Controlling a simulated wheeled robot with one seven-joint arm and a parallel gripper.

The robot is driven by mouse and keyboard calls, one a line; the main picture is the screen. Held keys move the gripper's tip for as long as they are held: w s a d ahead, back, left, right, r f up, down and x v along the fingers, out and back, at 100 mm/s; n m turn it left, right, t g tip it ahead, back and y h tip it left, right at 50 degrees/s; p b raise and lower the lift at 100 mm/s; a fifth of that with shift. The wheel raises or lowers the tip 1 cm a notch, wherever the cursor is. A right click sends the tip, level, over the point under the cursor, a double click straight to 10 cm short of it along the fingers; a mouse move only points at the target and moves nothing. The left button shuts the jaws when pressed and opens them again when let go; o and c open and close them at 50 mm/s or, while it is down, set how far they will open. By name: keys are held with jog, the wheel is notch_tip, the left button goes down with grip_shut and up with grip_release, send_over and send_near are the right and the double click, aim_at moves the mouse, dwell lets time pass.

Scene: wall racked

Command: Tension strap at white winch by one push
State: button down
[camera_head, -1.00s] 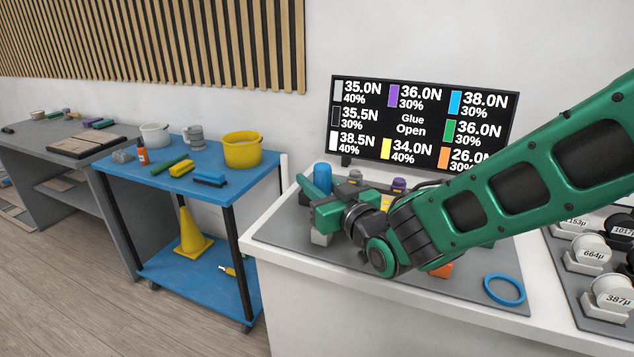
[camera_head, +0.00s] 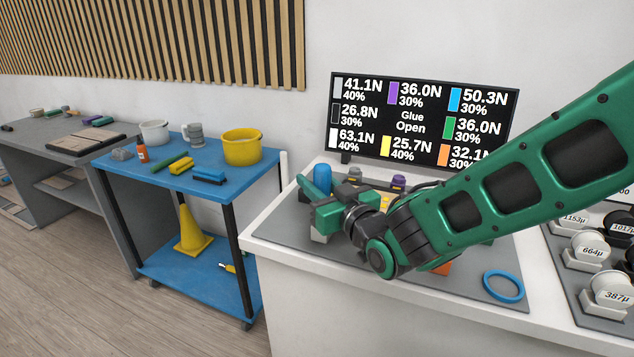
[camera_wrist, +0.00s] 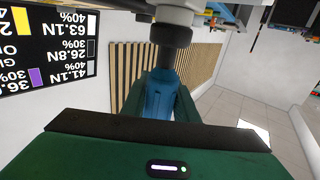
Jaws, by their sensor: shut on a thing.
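My gripper (camera_head: 318,208) is low over the left part of the grey mat (camera_head: 285,228). A whitish block (camera_head: 319,235), perhaps the white winch, shows just under it and is mostly hidden. In the wrist view a whitish round part (camera_wrist: 175,14) with a dark stem stands near the green fingers. The screen (camera_head: 425,118) reads 63.1N, 40% beside the white patch. It also shows upside down in the wrist view (camera_wrist: 50,45).
Grey (camera_head: 355,173) and purple (camera_head: 398,181) posts stand behind my arm. An orange part (camera_head: 442,268) and a blue ring (camera_head: 503,286) are at the front right of the mat. Labelled spools (camera_head: 590,247) stand farther right. A blue cart (camera_head: 140,172) is left of the bench.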

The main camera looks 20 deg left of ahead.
aim_at(318, 164)
jog(key=shift+r, duration=2.4)
